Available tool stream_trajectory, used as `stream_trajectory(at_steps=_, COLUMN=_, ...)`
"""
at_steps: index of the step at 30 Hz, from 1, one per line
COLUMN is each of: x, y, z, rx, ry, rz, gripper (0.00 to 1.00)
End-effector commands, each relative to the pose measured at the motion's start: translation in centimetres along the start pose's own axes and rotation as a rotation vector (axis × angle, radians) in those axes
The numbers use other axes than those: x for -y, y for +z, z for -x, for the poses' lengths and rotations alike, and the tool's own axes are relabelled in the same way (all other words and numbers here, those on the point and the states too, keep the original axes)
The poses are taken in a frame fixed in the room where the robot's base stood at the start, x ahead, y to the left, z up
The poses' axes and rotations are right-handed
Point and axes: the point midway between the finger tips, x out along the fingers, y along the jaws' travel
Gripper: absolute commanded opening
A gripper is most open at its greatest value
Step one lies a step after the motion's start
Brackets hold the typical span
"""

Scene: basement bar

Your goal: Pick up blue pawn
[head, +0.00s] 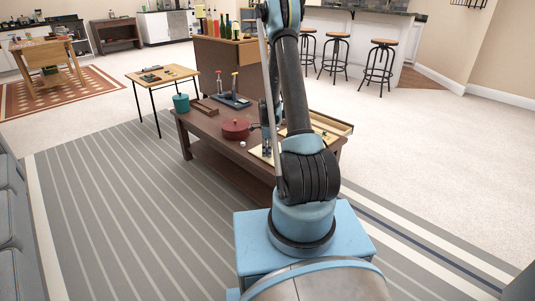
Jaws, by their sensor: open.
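A dark blue, narrow shape at the light board (258,156) on the brown coffee table may be the blue pawn or part of my gripper; it is too small to tell. My gripper (267,146) seems to be at the left side of my arm, above that board. It is open, and I see nothing held in it. My arm hides part of the table and board. I cannot make out a clear gap between gripper and board.
The brown coffee table (205,125) also holds a red round pot (236,129), a teal pot (181,103), a dark tray (231,101) with two bottles, and a wooden tray (331,124) at right. A side table (163,76) stands behind left. The striped rug (120,200) is clear.

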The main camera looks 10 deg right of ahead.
Motion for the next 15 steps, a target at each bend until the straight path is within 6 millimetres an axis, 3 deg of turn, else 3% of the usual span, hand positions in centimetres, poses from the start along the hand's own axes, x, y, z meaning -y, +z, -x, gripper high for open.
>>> stream_trajectory(at_steps=3, x=0.0, y=0.0, z=0.01, rx=0.0, ry=0.0, rz=0.0, gripper=0.44)
stream_trajectory(at_steps=9, x=0.0, y=0.0, z=0.02, rx=0.0, ry=0.0, rz=0.0, gripper=0.08)
stream_trajectory(at_steps=15, x=0.01, y=-0.01, z=0.03, rx=0.0, ry=0.0, rz=0.0, gripper=0.08)
